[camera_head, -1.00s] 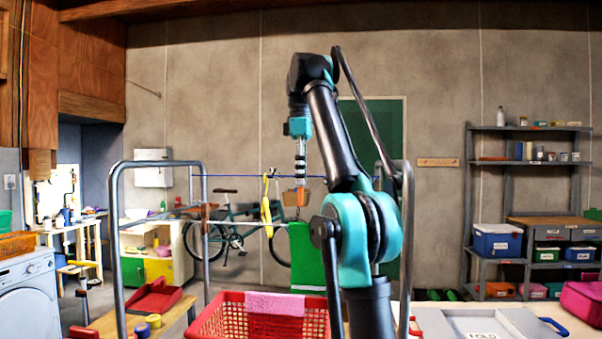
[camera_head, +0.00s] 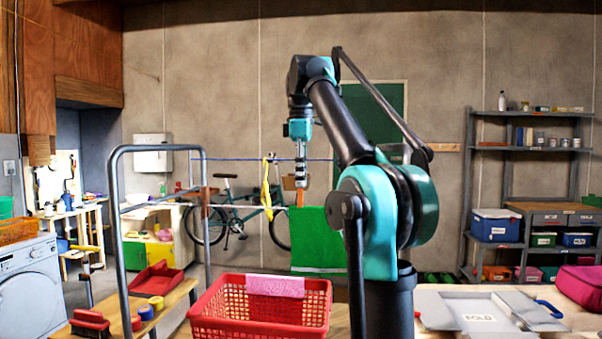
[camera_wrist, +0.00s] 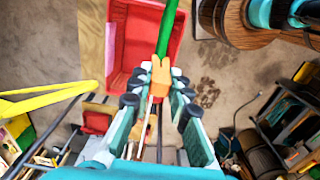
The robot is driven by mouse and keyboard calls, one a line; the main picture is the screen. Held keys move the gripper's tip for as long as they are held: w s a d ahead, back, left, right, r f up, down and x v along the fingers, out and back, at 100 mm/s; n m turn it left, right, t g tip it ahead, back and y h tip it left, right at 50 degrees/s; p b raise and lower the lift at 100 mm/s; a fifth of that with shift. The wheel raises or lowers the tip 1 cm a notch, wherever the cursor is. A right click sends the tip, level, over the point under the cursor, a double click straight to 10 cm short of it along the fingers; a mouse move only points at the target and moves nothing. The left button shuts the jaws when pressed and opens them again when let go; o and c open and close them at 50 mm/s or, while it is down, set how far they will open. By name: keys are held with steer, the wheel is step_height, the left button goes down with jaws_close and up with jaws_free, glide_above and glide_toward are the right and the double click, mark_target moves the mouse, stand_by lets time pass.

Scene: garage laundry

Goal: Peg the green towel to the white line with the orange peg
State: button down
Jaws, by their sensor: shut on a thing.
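My gripper (camera_head: 300,183) is shut on the orange peg (camera_wrist: 160,76) and points down at the top of the green towel. The peg also shows below the fingers in the head view (camera_head: 300,198). The green towel (camera_head: 318,240) hangs flat and upright behind the red basket, partly hidden by my arm. In the wrist view the towel (camera_wrist: 170,28) is a narrow green strip at the peg's tip. I cannot tell whether the peg's jaws grip it.
A red basket (camera_head: 205,327) with a pink cloth (camera_head: 275,286) stands in front of the towel. A yellow cloth (camera_head: 267,187) hangs left of my gripper. A metal rack frame (camera_head: 118,220) and a bench (camera_head: 178,296) with a red dustpan (camera_head: 157,278) are at left.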

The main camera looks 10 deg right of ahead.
mark_target(301, 189)
steer(key=shift+f, duration=1.9)
steer(key=c, duration=1.3)
jaws_free()
steer(key=shift+c, duration=0.2)
steer(key=shift+r, duration=0.1)
